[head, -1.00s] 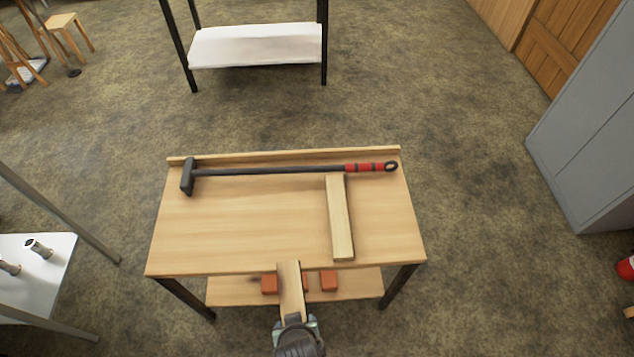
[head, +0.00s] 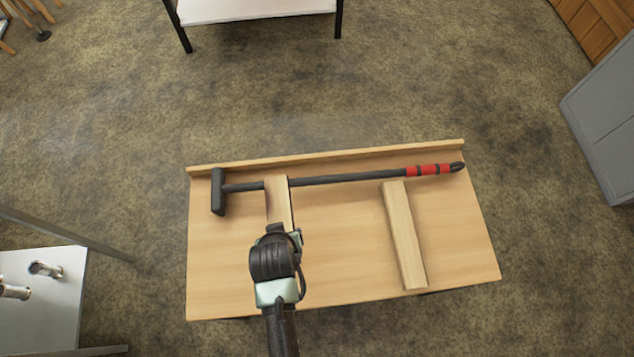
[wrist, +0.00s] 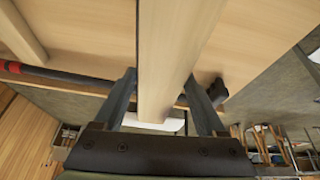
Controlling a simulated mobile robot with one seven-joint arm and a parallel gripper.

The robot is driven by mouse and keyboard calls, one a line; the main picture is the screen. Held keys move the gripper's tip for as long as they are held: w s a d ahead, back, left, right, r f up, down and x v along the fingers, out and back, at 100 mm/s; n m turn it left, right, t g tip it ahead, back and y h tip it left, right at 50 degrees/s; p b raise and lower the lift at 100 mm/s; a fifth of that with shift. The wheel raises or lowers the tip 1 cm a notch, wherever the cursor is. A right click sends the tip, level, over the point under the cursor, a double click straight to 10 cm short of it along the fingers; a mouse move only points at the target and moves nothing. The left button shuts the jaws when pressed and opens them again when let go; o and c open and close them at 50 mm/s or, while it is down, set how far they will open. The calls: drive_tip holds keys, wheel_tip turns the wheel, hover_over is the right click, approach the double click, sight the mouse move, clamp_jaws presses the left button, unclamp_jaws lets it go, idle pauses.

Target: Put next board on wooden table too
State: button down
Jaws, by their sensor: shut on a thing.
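The wooden table (head: 340,285) has a raised back rim. One board (head: 404,235) lies flat on its right half, front to back. It also shows at the upper left of the wrist view (wrist: 18,32). My gripper (head: 284,232) is over the table's left-middle part, shut on a second board (head: 278,198). In the wrist view this held board (wrist: 170,50) runs between the two fingers (wrist: 163,85). Its far end covers part of the sledgehammer's handle in the head view. I cannot tell whether it touches the tabletop or the handle. My wrist hides its near end.
A sledgehammer (head: 345,179) with black head and red grip lies along the table's back edge. A metal table (head: 40,300) with metal fittings stands left, a white shelf (head: 255,8) behind, a grey cabinet (head: 605,125) right. Tabletop between the boards is clear.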

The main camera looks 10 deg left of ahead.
wheel_tip(320, 180, down, 5)
drive_tip(key=shift+s+d+f+b, duration=0.1)
drive_tip(key=shift+s+d+b, duration=0.05)
drive_tip(key=shift+b, duration=0.3)
drive_tip(key=shift+f+b, duration=0.5)
drive_tip(key=shift+f, duration=1.8)
drive_tip(key=shift+f, duration=0.15)
unclamp_jaws()
drive_tip(key=p+v, duration=0.2)
drive_tip(key=v, duration=1)
drive_tip(key=shift+p, duration=0.4)
